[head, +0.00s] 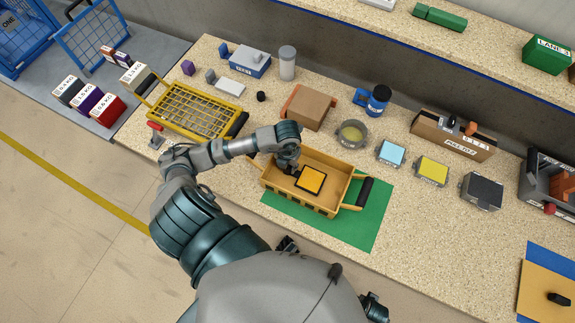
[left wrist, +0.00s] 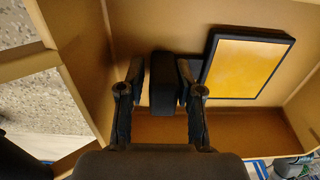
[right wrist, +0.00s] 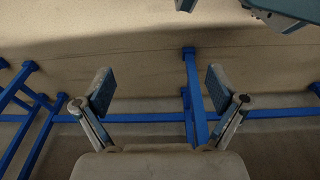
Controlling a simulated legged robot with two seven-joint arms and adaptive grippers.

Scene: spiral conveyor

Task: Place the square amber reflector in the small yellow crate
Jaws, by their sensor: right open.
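The square amber reflector (head: 310,180), an amber plate in a black frame, lies inside the small yellow crate (head: 330,211). In the left wrist view, the reflector (left wrist: 246,66) is right of the fingers, within the crate's walls (left wrist: 85,60). My left gripper (head: 291,171) reaches down into the crate at the reflector's left side. In its wrist view, my left gripper (left wrist: 160,85) has its fingers apart, either side of a black block (left wrist: 163,84), with narrow gaps showing. Whether the block joins the reflector is unclear. My right gripper (right wrist: 160,90) is open and empty above the floor.
The crate stands on a green mat (head: 375,225) at the bench's front edge. A yellow wire basket (head: 195,110) is left. A cardboard box (head: 308,107), bowl (head: 351,134) and blue tile (head: 391,152) are behind. Blue bars (right wrist: 195,100) lie below my right gripper.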

